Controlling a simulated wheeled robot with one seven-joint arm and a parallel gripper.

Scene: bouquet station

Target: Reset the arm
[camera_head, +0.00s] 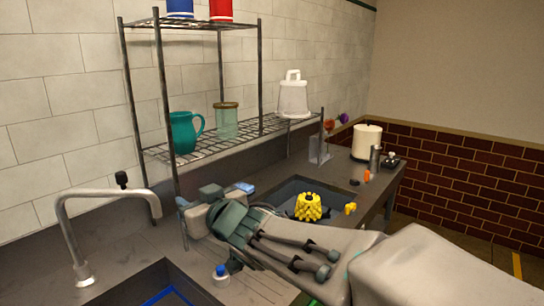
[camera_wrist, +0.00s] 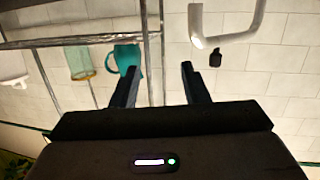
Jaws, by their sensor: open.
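My arm reaches in from the lower right in the head view, low over the counter. My gripper (camera_head: 183,222) is at its left end, between the faucet and the far sink. In the wrist view my gripper (camera_wrist: 160,72) has its two dark fingers well apart with nothing between them. The wrist picture is upside down and faces the tiled wall, with a teal pitcher (camera_wrist: 126,58) and a faucet (camera_wrist: 238,38) beyond the fingers. No held object is visible.
A wire shelf (camera_head: 215,138) holds the teal pitcher (camera_head: 184,131), a glass jar (camera_head: 226,122) and a white container (camera_head: 293,97). The faucet (camera_head: 108,193) stands left. A small blue-capped bottle (camera_head: 221,276) stands close below my arm.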

